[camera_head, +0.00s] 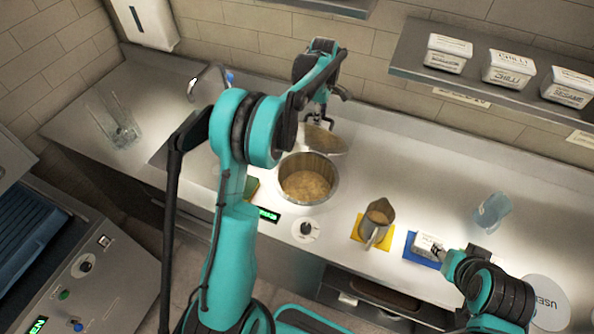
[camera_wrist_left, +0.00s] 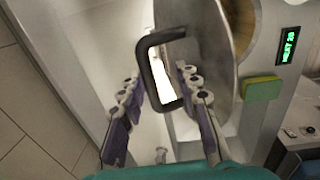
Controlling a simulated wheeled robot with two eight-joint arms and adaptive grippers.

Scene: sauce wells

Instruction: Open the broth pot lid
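The steel broth pot (camera_head: 307,180) stands in the counter, its mouth uncovered and brown broth visible. Its round metal lid (camera_head: 325,140) stands tilted up at the pot's back rim; it also shows in the left wrist view (camera_wrist_left: 208,35). My left gripper (camera_head: 318,113) is behind the pot at the lid. In the left wrist view its fingers (camera_wrist_left: 158,82) are spread, with the lid's black handle (camera_wrist_left: 147,62) between them and gaps visible beside it. My right gripper (camera_head: 438,250) is low at the right beside a white tub (camera_head: 425,243); its fingers are too small to judge.
A metal jug (camera_head: 376,222) stands on a yellow mat (camera_head: 358,230). The tub is on a blue mat (camera_head: 412,250). A clear blue cup (camera_head: 492,212) stands at the right and a glass (camera_head: 122,130) at the far left. A shelf (camera_head: 405,60) with several tubs hangs behind.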

